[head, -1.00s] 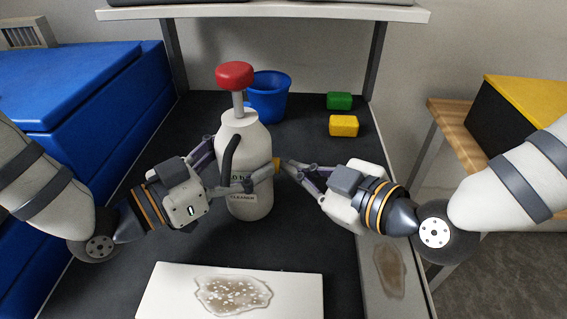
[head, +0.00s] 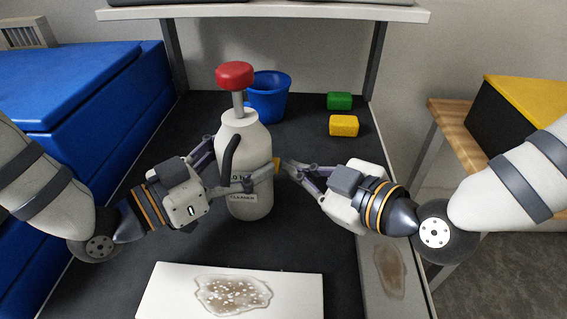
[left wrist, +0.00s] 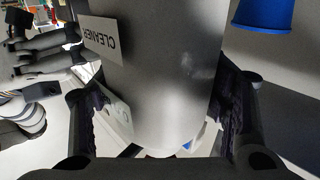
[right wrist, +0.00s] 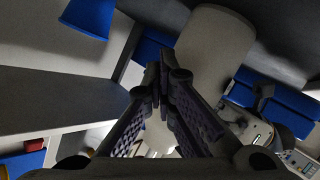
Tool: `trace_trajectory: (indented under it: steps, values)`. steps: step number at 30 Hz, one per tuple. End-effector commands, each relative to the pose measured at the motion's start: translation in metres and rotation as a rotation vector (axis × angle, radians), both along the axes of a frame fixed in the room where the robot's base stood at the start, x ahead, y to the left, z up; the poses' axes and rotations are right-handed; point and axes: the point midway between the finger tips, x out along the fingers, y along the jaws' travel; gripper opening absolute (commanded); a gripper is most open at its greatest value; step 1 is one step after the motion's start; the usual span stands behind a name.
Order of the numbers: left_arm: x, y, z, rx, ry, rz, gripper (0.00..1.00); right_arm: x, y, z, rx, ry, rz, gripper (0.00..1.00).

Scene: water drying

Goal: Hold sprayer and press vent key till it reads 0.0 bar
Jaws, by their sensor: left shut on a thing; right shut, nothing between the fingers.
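The white sprayer bottle (head: 243,135) with a red pump knob (head: 234,75) stands upright on the dark tabletop. Its "CLEANER" label shows in the left wrist view (left wrist: 101,38). My left gripper (head: 245,176) is shut around the bottle's body, one finger crossing its front. A display on the front shows part of "0 b"; the finger and hose hide the rest. The small yellow vent key (head: 276,164) sits on the bottle's right side. My right gripper (head: 285,164) is shut and empty, its tips at the key; I cannot tell whether they touch. The right wrist view shows its closed fingertips (right wrist: 162,85) beside the bottle.
A blue bucket (head: 268,97) stands behind the bottle. A green block (head: 339,101) and a yellow block (head: 343,126) lie back right. A white board (head: 165,292) with a wet stain (head: 232,295) lies in front. Another stain (head: 389,268) marks the right edge.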

Motion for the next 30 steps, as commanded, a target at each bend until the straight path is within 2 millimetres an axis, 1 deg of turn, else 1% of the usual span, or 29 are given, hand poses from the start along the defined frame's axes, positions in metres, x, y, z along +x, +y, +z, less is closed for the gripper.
trace_trajectory:
  steps: [14, 24, 30]
  values:
    - [-0.001, -0.001, 0.000, -0.001, 0.001, -0.004, 0.20, 0.000, -0.001, 0.000, 0.000, 0.000, 0.002, 0.00]
    - [-0.001, -0.001, 0.000, -0.001, 0.001, -0.003, 0.20, -0.001, -0.018, 0.000, -0.001, 0.000, 0.001, 0.00]
    - [0.000, 0.000, 0.000, -0.001, 0.001, -0.002, 0.20, -0.001, -0.020, 0.000, 0.000, 0.001, 0.001, 0.00]
